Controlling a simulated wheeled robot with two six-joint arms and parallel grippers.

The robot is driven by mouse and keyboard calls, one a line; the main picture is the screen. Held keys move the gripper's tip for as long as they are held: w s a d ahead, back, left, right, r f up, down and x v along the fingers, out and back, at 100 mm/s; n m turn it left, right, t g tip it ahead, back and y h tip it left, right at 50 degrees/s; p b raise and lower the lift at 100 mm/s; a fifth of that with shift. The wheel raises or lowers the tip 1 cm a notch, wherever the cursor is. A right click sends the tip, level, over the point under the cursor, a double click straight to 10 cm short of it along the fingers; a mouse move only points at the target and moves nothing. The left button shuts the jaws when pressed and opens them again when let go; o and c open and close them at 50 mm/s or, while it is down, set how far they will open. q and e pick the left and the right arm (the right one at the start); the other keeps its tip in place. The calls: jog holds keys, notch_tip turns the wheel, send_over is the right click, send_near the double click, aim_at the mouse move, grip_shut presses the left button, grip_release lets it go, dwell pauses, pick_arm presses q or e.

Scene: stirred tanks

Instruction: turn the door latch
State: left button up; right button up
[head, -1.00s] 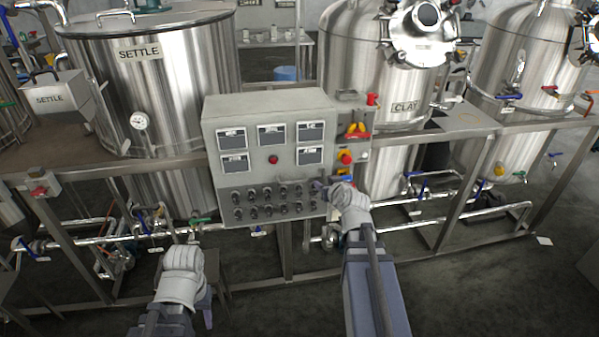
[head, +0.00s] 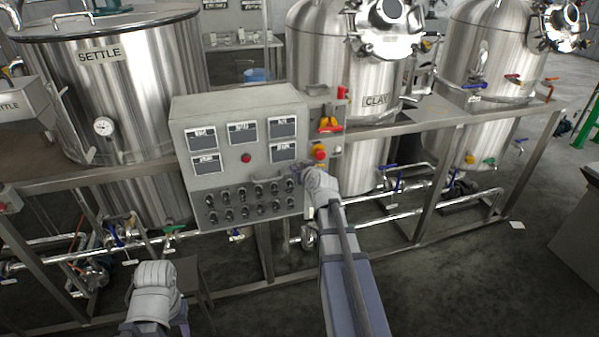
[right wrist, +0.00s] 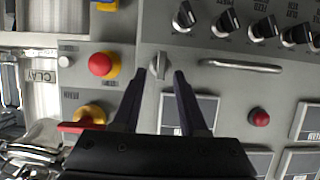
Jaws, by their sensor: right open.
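The door latch (right wrist: 159,66) is a small grey turn knob on the grey control panel (head: 183,118), seen in the right wrist view. It stands between the tips of my right gripper (right wrist: 158,80), which is open. A gap shows on each side of the latch, and I see no contact. In the head view my right gripper (head: 299,173) is at the panel's right edge and hides the latch. My left gripper (head: 155,280) is low at the left, away from the panel; its fingers cannot be made out.
A bar handle (right wrist: 242,66) and a row of black selector knobs (right wrist: 228,22) are close to the latch. A red button (right wrist: 103,64) and a red-yellow switch (right wrist: 88,119) sit beside the panel door. Steel tanks (head: 120,90) and a pipe frame (head: 430,210) surround the panel.

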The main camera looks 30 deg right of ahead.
jog(key=shift+w+f, duration=0.1)
jog(key=shift+w, duration=0.2)
jog(key=shift+s, duration=0.1)
jog(key=shift+c, duration=0.4)
grip_shut()
